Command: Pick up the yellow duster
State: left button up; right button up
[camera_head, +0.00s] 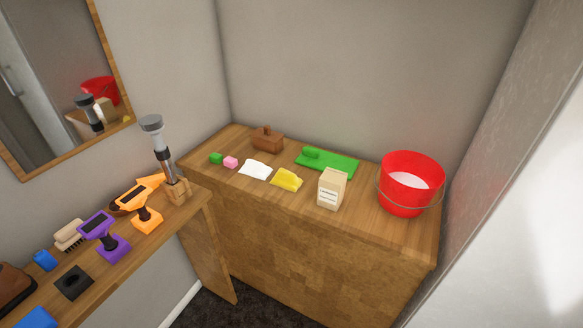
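Nothing covers the duster. Neither of my grippers shows in the head view.
A red bucket (411,178) stands at the counter's right end. A green cloth (328,162) and a brown wooden caddy (267,138) are behind the duster. A side shelf (151,252) holds a torch (160,145) and brushes.

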aim_at(284, 179)
jog(key=k, duration=0.55)
jog(key=z, duration=0.75)
jog(key=i, duration=1.15)
jog(key=u, duration=0.4)
